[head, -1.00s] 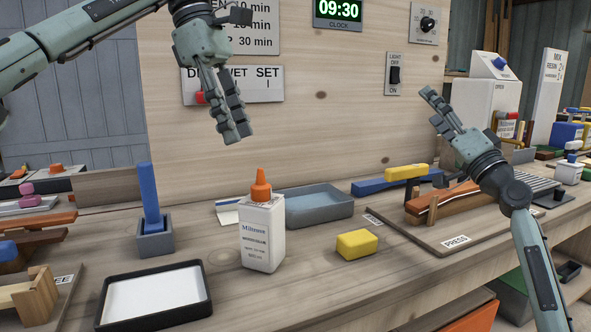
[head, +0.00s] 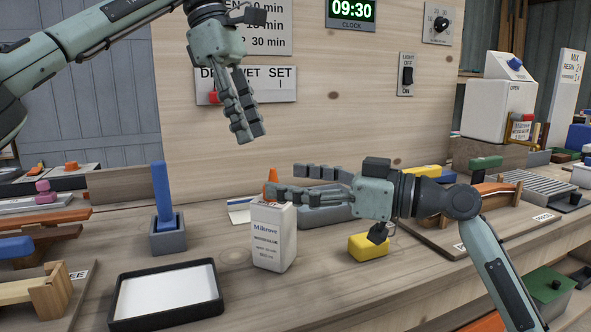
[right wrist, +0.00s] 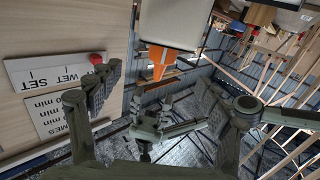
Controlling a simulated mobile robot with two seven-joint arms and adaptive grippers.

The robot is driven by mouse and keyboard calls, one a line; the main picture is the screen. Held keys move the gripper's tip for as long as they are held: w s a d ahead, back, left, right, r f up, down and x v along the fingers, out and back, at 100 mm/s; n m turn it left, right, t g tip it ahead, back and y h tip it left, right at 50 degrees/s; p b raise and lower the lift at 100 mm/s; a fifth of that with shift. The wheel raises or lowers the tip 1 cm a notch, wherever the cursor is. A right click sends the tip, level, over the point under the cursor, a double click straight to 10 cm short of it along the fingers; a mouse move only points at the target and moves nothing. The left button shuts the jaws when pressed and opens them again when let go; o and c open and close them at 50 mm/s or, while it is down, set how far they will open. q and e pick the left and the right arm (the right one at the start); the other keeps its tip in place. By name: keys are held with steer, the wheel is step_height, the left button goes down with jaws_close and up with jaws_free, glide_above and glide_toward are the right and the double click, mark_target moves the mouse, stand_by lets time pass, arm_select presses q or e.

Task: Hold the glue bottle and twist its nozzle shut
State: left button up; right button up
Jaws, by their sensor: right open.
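The white glue bottle (head: 273,240) stands upright on the bench in the head view. Its orange nozzle (head: 273,175) is partly hidden behind my right gripper. My right gripper (head: 283,181) is open, with its fingers level and pointing left at nozzle height. In the right wrist view the orange nozzle (right wrist: 158,56) shows between and beyond the open fingers, below the white bottle (right wrist: 175,22). I see no clear contact. My left gripper (head: 251,137) hangs above the bottle, empty, pointing down. Its fingers lie close together in this view, so its opening is unclear.
A yellow block (head: 367,247) lies right of the bottle, beneath my right gripper. A black-rimmed tray (head: 214,291) is at the front left. A grey holder (head: 168,239) with a blue upright bar stands left of the bottle. A grey-blue tray (head: 325,217) is behind.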

mark_target(291, 219)
step_height(291, 219, down, 7)
steer(key=shift+r, duration=0.1)
steer(key=x, duration=0.7)
steer(key=shift+w+a+r, duration=0.15)
steer(key=shift+a+r, duration=0.1)
steer(key=c, duration=1.7)
steer(key=shift+c, duration=0.3)
